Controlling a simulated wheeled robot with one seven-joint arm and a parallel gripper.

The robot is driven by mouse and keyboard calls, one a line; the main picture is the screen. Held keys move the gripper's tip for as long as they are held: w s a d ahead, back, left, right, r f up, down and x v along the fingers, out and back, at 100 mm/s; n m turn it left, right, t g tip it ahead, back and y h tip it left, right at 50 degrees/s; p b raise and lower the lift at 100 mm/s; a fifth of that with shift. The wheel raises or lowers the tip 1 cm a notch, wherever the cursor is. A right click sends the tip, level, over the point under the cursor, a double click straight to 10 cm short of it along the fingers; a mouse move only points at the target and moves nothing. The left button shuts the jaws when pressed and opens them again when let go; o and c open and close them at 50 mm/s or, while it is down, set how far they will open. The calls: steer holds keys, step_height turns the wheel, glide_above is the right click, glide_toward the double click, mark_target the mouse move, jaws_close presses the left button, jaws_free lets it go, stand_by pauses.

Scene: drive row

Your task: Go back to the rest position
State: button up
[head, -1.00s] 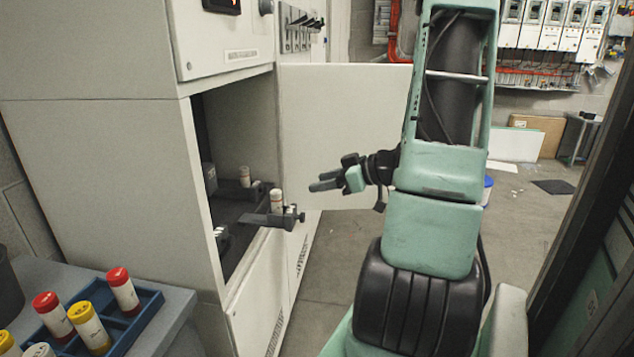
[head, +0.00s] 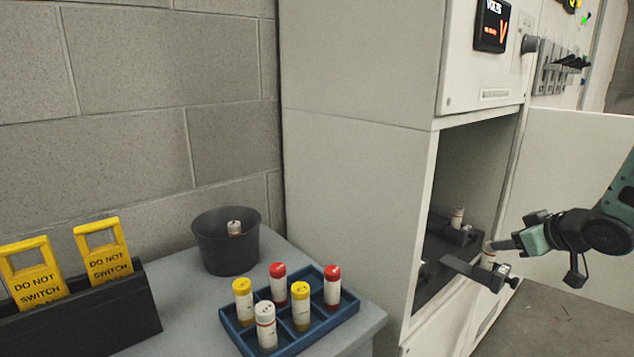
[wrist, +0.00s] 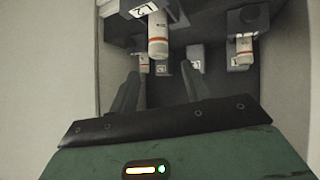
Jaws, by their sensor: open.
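My gripper (head: 508,243) is open at the right of the head view, in front of the open cabinet. Its fingers point left and, in that view, lie close beside a white fuse (head: 488,257) in the nearest holder (head: 460,269); I cannot tell whether they touch. In the wrist view my two fingers (wrist: 160,85) stand apart, with nothing visibly clamped. A white fuse with an orange band (wrist: 158,38) hangs ahead of the gap between them. More of my arm is cut off by the right edge of the head view.
The cabinet door (head: 575,180) stands open behind my gripper. Inside are more fuses (head: 457,218). On the grey bench (head: 190,300) are a blue tray (head: 345,313) with several fuses, a dark bin (head: 226,255) and yellow tags (head: 108,262) in a black rack.

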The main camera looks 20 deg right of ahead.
steer(key=s+a+f+m+g, duration=0.1)
steer(key=s+a+g, duration=0.25)
steer(key=a, duration=0.85)
steer(key=s+a+f+g, duration=0.15)
steer(key=a+g, duration=0.25)
steer(key=a, duration=0.8)
steer(key=s+a+r+n+g+p, duration=0.1)
steer(key=s+a+r+n+p, duration=0.2)
steer(key=s+a+r, duration=0.2)
steer(key=s+a+r+n+g+y+p, duration=0.1)
steer(key=s+a+r+n+p, duration=0.3)
steer(key=s+a, duration=0.5)
steer(key=a+r+g, duration=0.1)
steer(key=a, duration=0.4)
steer(key=shift+s+a+y, duration=0.25)
steer(key=shift+s+y, duration=0.05)
steer(key=shift+s, duration=0.1)
